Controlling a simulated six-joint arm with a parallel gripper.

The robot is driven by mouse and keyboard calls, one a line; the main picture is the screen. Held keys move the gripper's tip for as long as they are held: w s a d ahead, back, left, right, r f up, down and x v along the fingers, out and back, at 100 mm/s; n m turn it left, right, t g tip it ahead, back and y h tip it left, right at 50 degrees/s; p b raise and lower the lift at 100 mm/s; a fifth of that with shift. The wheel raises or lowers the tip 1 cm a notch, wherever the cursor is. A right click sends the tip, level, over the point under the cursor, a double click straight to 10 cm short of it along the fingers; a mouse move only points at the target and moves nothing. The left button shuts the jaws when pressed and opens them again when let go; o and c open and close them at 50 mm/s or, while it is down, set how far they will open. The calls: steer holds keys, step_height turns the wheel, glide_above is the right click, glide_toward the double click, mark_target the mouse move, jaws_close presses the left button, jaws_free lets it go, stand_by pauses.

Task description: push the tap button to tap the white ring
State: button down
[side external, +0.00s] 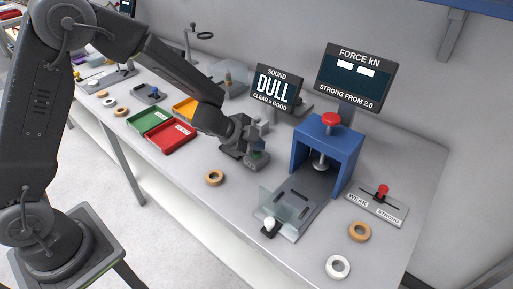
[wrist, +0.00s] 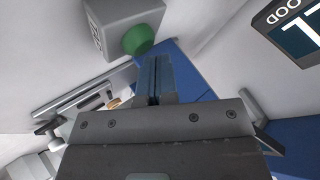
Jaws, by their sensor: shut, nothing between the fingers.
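The green tap button (wrist: 138,40) sits on a small grey box (wrist: 108,25) in the wrist view. It also shows, partly shaded by my gripper, in the side external view (side external: 257,154). My gripper (wrist: 154,62) is shut and empty, its fingers side by side close to the button; I cannot tell whether they touch it. In the side external view my gripper (side external: 248,138) is just above and behind the button box. A white ring (side external: 338,267) lies flat on the bench at the front right, apart from the box. The sound sign (side external: 276,88) reads DULL.
A blue press (side external: 345,155) with a red knob stands right of my gripper, a clear guard (side external: 284,206) in front. A weak-strong slider (side external: 377,207), tan rings (side external: 214,178) and red (side external: 170,138) and green (side external: 150,120) trays are around. Bench in front of the trays is mostly free.

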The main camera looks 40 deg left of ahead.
mark_target(257, 153)
stand_by(0.4)
steer(key=shift+r, duration=1.15)
steer(key=shift+r, duration=0.1)
steer(key=shift+r, duration=2.4)
steer(key=shift+r, duration=0.1)
